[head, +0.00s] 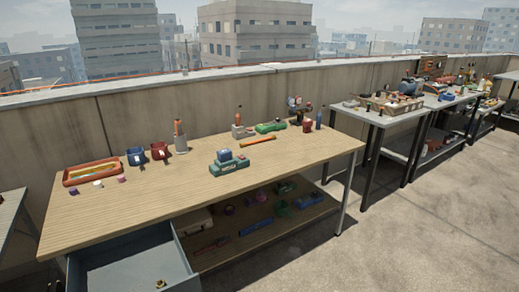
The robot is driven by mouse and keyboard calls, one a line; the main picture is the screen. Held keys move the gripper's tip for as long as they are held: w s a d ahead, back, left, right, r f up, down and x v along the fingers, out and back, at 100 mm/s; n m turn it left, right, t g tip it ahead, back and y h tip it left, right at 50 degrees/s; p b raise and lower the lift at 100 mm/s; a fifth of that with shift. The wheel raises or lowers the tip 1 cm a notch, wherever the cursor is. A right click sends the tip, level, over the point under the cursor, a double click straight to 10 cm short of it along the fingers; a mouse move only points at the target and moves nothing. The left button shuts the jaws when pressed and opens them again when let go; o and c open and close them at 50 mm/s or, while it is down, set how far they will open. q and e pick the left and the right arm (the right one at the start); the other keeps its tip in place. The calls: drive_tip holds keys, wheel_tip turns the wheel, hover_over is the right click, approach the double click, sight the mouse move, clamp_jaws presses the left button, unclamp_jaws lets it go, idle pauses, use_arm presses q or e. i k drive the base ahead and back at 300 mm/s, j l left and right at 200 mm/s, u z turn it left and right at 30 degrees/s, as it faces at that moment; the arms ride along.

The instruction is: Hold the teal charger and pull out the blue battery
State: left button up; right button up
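The teal charger (231,169) stands on the wooden workbench (118,208), right of its middle and toward the front edge. The blue battery (225,155) sits upright on top of the charger, toward its left part. Whether it is seated in a slot is too small to tell. Neither of my grippers is in view, and nothing is touching the charger or the battery.
An orange tray (93,172), blue and red bins, a tool holder (180,143) and a green item (270,127) stand along the back. An open grey drawer (130,272) juts from the front left. The bench around the charger is clear.

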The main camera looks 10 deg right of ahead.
sight(224, 155)
drive_tip(key=i+l+z, duration=0.2)
drive_tip(key=z, duration=0.2)
drive_tip(key=i+l+z, duration=0.35)
drive_tip(key=i+l, duration=0.2)
drive_tip(key=i, duration=0.25)
drive_tip(key=i+l, duration=0.25)
drive_tip(key=i, duration=0.2)
drive_tip(key=i+u, duration=0.25)
drive_tip(key=u, duration=0.15)
drive_tip(key=i+u, duration=0.2)
drive_tip(key=u, duration=0.2)
drive_tip(key=i+l+u, duration=0.1)
drive_tip(key=u, duration=0.35)
drive_tip(key=i+l, duration=0.05)
drive_tip(key=i, duration=0.05)
